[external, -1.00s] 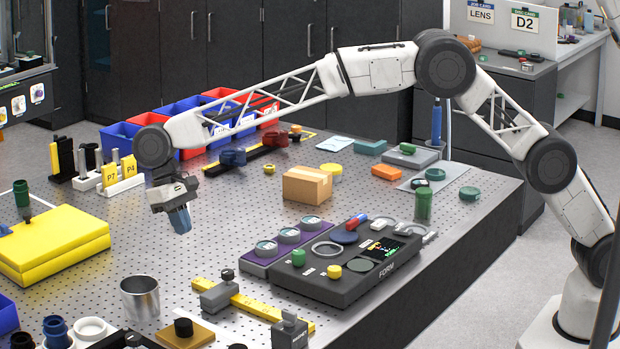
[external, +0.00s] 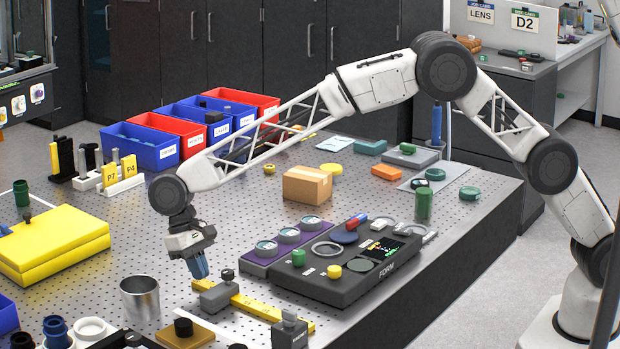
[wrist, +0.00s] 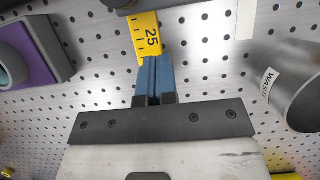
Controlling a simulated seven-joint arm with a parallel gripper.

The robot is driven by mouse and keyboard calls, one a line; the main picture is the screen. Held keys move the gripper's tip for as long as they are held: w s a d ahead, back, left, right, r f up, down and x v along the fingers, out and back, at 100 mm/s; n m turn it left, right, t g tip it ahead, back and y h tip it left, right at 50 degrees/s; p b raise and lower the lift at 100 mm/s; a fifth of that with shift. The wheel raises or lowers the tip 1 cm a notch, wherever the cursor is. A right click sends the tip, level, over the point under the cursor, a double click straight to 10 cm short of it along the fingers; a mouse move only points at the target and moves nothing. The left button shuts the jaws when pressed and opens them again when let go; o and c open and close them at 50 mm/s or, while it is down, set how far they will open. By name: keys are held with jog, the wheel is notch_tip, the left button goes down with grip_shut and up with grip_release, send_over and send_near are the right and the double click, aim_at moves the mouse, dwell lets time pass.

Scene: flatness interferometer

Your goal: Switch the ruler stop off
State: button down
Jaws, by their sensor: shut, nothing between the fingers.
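A yellow ruler (external: 258,307) lies across the front of the perforated table. A grey block with a black knob (external: 227,274) sits across the ruler near its left end; a darker grey block (external: 289,331) stands at its right end. Which of these is the ruler stop I cannot tell. My gripper (external: 201,274) points down, shut and empty, with blue fingertips close to the ruler's left end. In the wrist view, the fingertips (wrist: 153,62) overlap the ruler end marked 25 (wrist: 147,34); contact is unclear.
A metal waste cup (external: 140,298) stands left of the ruler. A purple tray (external: 262,259) and a black panel with knobs (external: 340,284) lie behind and right. A cardboard box (external: 307,185) is farther back. A yellow block (external: 60,247) is at left.

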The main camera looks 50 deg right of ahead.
jog(key=shift+s+r, duration=0.2)
jog(key=shift+s, duration=1.5)
jog(key=shift+s, duration=0.1)
jog(key=s, duration=1.4)
jog(key=shift+s, duration=0.25)
